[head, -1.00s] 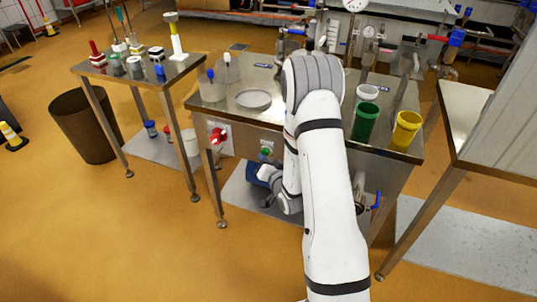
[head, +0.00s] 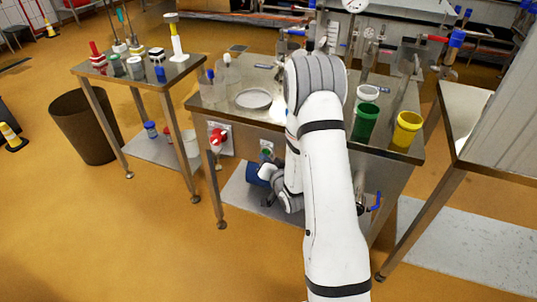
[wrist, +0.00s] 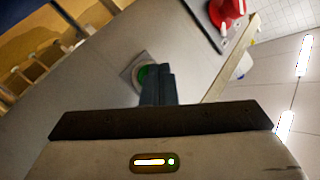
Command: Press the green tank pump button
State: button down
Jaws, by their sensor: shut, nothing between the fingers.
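The green button (head: 266,153) sits on a small grey plate on the front panel of the steel tank. In the wrist view the green button (wrist: 143,76) shows just beyond my fingertips, partly hidden by them. My gripper (wrist: 159,70) is shut and empty, with its fingers pointing at the button. The wrist view does not let me tell whether the tips touch it. In the head view my gripper (head: 266,171) is partly hidden by my wrist, close to the button and a little below it.
A red switch (head: 218,139) on a grey plate is left of the button; it also shows in the wrist view (wrist: 226,12). A side table (head: 140,78) with several small items stands left. Green (head: 365,122) and yellow (head: 405,131) cups stand on the tank top. A blue-handled valve (head: 375,202) is at right.

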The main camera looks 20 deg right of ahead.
jog(key=shift+w+d, duration=0.1)
dwell(0.4)
jog(key=shift+s+a+b, duration=0.5)
jog(key=shift+s+a, duration=0.05)
jog(key=shift+s, duration=0.2)
jog(key=shift+s+a+b, duration=0.5)
jog(key=shift+s+a, duration=0.25)
jog(key=shift+s, duration=0.3)
jog(key=shift+s+a+b, duration=0.5)
jog(key=shift+s+a, duration=0.25)
jog(key=shift+s, duration=0.25)
jog(key=shift+r, duration=0.1)
